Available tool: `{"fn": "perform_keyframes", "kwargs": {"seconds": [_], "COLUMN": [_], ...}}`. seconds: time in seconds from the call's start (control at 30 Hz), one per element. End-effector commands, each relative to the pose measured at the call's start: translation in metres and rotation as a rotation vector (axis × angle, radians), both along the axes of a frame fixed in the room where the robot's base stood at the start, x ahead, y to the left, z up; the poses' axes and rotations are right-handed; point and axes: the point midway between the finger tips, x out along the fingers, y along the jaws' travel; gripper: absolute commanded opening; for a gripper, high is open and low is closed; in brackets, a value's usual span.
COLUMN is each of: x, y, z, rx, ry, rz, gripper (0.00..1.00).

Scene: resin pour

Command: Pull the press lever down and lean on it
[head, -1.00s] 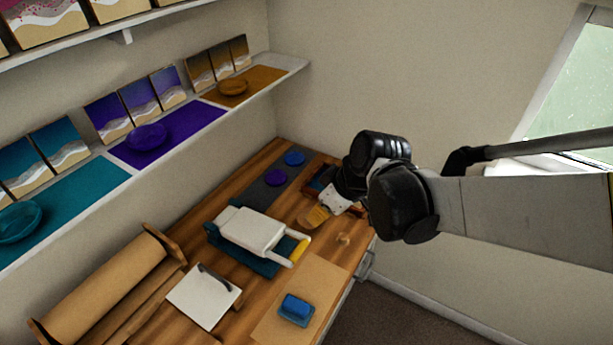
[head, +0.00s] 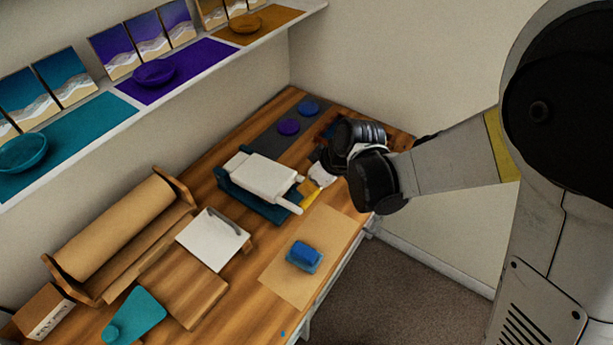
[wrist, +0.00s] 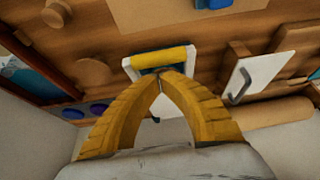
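The press (head: 262,178) stands on the table, with a white top plate, a teal base and two white lever arms (head: 285,204) pointing toward the table's front. The lever's yellow handle bar (wrist: 164,58) spans the arms in the wrist view. My gripper (wrist: 164,74) has its yellow fingertips together, with nothing visible between them. The tips overlap the near edge of the bar in that view; I cannot tell whether they touch it. In the head view my gripper (head: 311,192) is at the lever's front end, where its fingers and the handle are hard to separate.
A brown sheet (head: 283,285) with a blue block (head: 304,256) lies at the front edge. A white board (head: 207,246) with a dark handle and a brown paper roll (head: 112,238) are to the left. Blue and purple discs (head: 289,127) lie behind. A shelf (head: 140,103) runs above.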

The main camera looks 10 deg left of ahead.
Motion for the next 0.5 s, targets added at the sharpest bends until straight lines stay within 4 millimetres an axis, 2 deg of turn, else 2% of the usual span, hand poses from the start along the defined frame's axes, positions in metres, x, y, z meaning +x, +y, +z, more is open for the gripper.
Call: {"fn": "perform_keyframes", "kwargs": {"seconds": [0.5], "x": [-0.0011], "y": [-0.0025], "z": [-0.0088], "rx": [0.000], "ry": [0.000], "rz": [0.000], "gripper": [0.00]}}
